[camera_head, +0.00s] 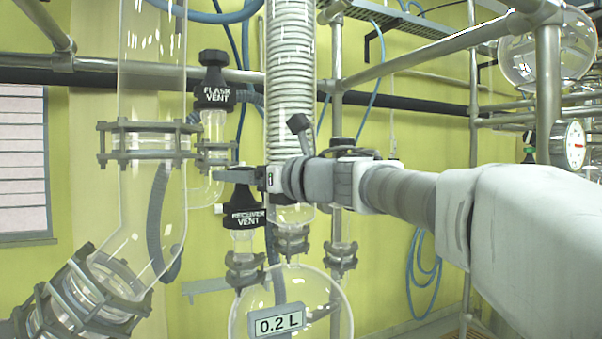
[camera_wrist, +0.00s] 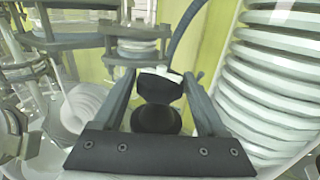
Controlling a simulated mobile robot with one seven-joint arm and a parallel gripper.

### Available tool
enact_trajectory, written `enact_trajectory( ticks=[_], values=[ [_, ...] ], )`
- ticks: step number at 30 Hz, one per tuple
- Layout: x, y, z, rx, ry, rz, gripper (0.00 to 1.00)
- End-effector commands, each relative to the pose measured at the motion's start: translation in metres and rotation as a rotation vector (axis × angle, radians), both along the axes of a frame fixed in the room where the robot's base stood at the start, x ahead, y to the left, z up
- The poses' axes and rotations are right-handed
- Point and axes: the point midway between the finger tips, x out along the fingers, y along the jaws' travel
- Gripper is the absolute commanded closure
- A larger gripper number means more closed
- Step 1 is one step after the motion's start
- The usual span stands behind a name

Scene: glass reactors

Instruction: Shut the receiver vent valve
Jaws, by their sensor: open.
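The receiver vent valve has a black knob (camera_head: 245,212) lettered "RECEIVER VENT" in the head view, above a glass neck on the round receiver flask (camera_head: 290,305). My gripper (camera_head: 240,176) is at the upper part of this knob, reaching in from the right. In the wrist view a black waisted knob (camera_wrist: 157,117) sits between the two fingers of my gripper (camera_wrist: 160,82). The fingers are open, with a gap on each side of the knob. I cannot tell how far the valve is turned.
The flask vent knob (camera_head: 214,90) stands just above and behind. The glass coil condenser (camera_head: 291,75) is close beside my gripper; its coil also fills the right of the wrist view (camera_wrist: 270,85). A large glass tube (camera_head: 150,60) stands left. Metal rails (camera_head: 430,48) cross the upper right.

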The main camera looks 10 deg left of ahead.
Motion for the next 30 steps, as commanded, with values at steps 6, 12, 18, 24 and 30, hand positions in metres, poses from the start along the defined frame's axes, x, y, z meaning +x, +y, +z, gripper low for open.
enact_trajectory(
  ticks=[6, 12, 18, 24, 30],
  values=[
    [0.0002, 0.0006, -0.0002, 0.0, 0.0, 0.0, 0.26],
    [0.0002, 0.0003, -0.0001, 0.0, 0.0, 0.0, 0.58],
    [0.0001, 0.0002, -0.0001, 0.0, 0.0, 0.0, 0.94],
    [-0.0003, 0.0002, 0.0002, 0.0, 0.0, -0.012, 0.94],
    [-0.0008, 0.0005, -0.0002, 0.0, 0.0, -0.078, 0.94]
  ],
)
